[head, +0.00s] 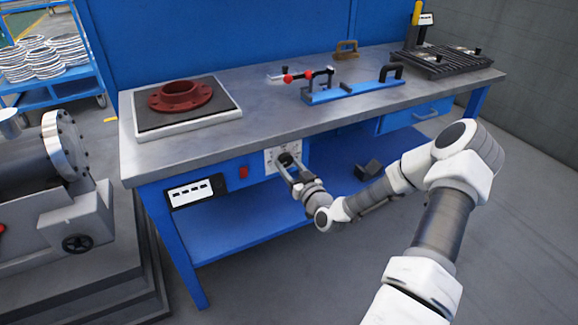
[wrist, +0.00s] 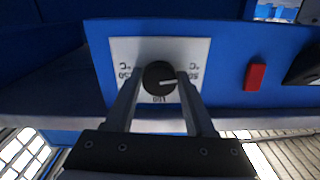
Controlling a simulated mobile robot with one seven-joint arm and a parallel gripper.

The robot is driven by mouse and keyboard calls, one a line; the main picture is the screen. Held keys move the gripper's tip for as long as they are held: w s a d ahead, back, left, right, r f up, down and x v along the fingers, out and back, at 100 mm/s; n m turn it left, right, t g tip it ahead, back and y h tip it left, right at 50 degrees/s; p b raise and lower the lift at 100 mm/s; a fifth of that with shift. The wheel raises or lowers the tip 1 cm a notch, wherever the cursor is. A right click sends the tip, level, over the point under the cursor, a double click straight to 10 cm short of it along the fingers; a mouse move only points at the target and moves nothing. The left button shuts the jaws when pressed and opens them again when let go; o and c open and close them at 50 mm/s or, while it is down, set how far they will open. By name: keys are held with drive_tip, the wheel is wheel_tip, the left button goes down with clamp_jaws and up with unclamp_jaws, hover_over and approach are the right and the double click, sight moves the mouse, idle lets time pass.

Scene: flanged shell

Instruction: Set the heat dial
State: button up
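The heat dial (wrist: 159,78) is a round black knob with a white pointer line, on a white scale plate (wrist: 196,50) on the bench's blue front. In the wrist view the plate's numbers appear upside down, with 160 below the knob, about 80 at right and a higher figure at left. The pointer line points right, towards the low-number side. My gripper (wrist: 160,80) has one finger on each side of the knob, and the knob fills the gap between the fingertips. In the head view my gripper (head: 290,164) reaches the plate (head: 270,161) and mostly hides the dial.
A red switch (wrist: 255,77) and a display panel (head: 195,191) sit beside the plate. Above, the bench top (head: 262,110) holds a hot plate (head: 228,107) with a red flange (head: 180,96), and a blue clamp fixture (head: 352,92). A dark block (head: 368,169) lies on the lower shelf.

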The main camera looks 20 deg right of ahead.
clamp_jaws()
drive_tip(key=shift+m, duration=0.4)
drive_tip(key=m, duration=0.3)
drive_tip(key=shift+m, duration=0.4)
drive_tip(key=m, duration=0.5)
drive_tip(key=shift+a+r+m, duration=0.15)
drive_tip(key=shift+m, duration=0.15)
drive_tip(key=m, duration=0.5)
drive_tip(key=shift+p, duration=0.4)
drive_tip(key=m, duration=0.4)
drive_tip(key=shift+r, duration=0.15)
drive_tip(key=shift+m, duration=0.4)
